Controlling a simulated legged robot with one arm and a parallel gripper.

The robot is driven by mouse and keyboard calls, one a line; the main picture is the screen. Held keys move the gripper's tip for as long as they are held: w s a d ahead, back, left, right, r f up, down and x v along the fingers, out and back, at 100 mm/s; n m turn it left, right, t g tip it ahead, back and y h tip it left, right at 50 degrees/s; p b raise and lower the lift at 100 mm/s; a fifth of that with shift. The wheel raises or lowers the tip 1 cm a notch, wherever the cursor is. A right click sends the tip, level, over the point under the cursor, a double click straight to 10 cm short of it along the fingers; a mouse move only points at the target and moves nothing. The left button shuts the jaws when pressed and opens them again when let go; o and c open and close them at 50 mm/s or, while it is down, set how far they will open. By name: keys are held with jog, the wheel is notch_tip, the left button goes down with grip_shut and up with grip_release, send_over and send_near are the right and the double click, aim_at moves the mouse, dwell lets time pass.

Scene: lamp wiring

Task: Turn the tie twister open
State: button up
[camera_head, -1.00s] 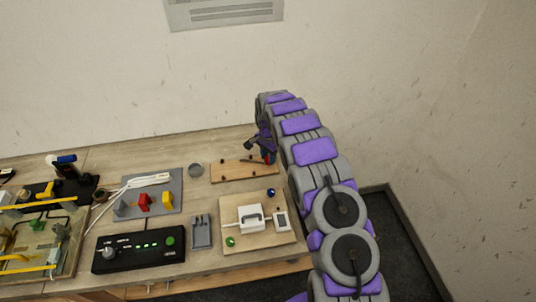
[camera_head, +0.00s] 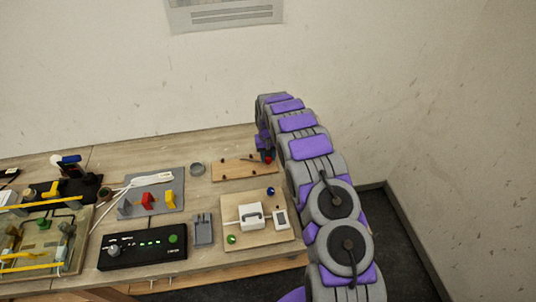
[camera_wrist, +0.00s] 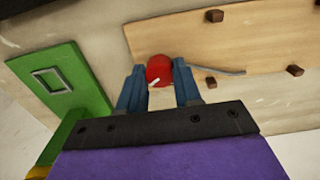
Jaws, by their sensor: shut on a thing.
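My gripper (camera_wrist: 159,78) has its two blue fingers on either side of a round red thing (camera_wrist: 158,68), which looks like the tie twister's handle. The fingers are shut on it, low at the edge of a wooden board (camera_wrist: 230,45). A thin grey rod or wire runs right from near the red thing across the board; whether they are joined I cannot tell. In the head view the gripper (camera_head: 264,146) is at the board's far right end, and a bit of red (camera_head: 268,160) shows beneath it. The twister's lower part is hidden.
Several brown pegs stand on the board. A green plate with a metal frame (camera_wrist: 62,82) is close at left in the wrist view. The wall is behind.

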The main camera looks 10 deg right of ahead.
jog(key=n, duration=0.2)
jog(key=n+p, duration=0.1)
jog(key=n, duration=0.2)
jog(key=shift+w+r+n, duration=0.25)
jog(key=shift+n, duration=0.05)
jog(key=n+p, duration=0.2)
jog(key=n, duration=0.3)
jog(key=shift+a+n, duration=0.1)
jog(key=shift+n, duration=0.3)
jog(key=o, duration=0.7)
jog(key=shift+f, duration=0.1)
jog(key=o, duration=0.3)
jog(key=shift+s+f, duration=0.1)
jog(key=shift+o, duration=0.2)
notch_tip(320, 180, up, 17)
